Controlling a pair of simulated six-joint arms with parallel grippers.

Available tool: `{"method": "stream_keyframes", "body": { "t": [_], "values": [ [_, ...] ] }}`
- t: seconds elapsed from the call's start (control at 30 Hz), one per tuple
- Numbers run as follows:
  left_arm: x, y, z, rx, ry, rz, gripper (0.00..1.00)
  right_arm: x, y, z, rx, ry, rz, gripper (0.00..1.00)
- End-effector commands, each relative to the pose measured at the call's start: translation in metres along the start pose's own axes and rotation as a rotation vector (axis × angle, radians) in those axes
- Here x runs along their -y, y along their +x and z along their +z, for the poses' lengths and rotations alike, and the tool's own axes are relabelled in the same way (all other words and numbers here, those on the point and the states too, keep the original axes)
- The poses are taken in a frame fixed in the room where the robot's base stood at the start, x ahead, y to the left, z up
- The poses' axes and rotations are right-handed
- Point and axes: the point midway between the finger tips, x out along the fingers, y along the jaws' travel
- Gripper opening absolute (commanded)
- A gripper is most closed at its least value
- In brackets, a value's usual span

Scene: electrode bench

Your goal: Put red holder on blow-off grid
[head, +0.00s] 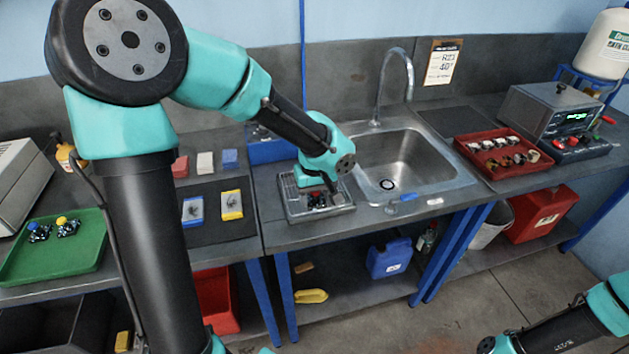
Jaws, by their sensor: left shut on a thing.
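The blow-off grid (340,211) is a grey metal tray with a slotted top, on the bench just left of the sink. My left gripper (331,187) points down over it and is shut on the red holder (317,199). The holder is small and partly hidden by the gripper. It is at the grid's top, near its middle; I cannot tell whether it touches the slats. My right arm shows only at the bottom right corner, and its gripper is out of view.
The steel sink (455,182) with its tall faucet (379,95) lies right of the grid. A red tray (470,153) of several parts is further right. A green tray (88,262) with two holders is at left. A dark mat (212,214) carries two cards.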

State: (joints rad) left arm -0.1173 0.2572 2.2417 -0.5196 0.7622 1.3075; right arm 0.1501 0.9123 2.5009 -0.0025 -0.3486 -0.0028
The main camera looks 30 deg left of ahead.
Motion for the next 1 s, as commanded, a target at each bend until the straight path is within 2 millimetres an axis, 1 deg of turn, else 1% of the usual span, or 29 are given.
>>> {"method": "stream_keyframes", "body": {
  "t": [0.03,0.3,0.4,0.5,0.63,0.9,1.0],
  "values": [
    [-0.003,0.001,-0.011,0.0,-0.005,0.0,0.19,0.0,0.0,0.0,0.0,0.0,0.0,0.43],
    [-0.016,0.006,-0.066,-0.001,-0.003,0.0,0.19,0.0,0.0,0.0,0.0,0.0,0.0,0.43],
    [-0.021,0.008,-0.085,-0.001,-0.003,0.0,0.19,0.0,0.0,0.0,0.0,0.0,0.0,0.43],
    [-0.024,0.009,-0.098,0.0,-0.002,0.0,0.19,0.0,0.0,0.0,0.0,0.0,0.0,0.43],
    [-0.026,0.01,-0.105,0.0,-0.001,0.0,0.19,0.0,0.0,0.0,0.0,0.0,0.0,0.43],
    [-0.026,0.01,-0.105,0.0,0.0,0.0,0.19,0.0,0.0,0.0,0.0,0.0,0.0,0.43],
    [-0.025,0.016,-0.105,0.001,0.0,-0.002,0.19,0.0,0.0,0.0,0.0,0.0,0.0,0.43]
  ]
}}
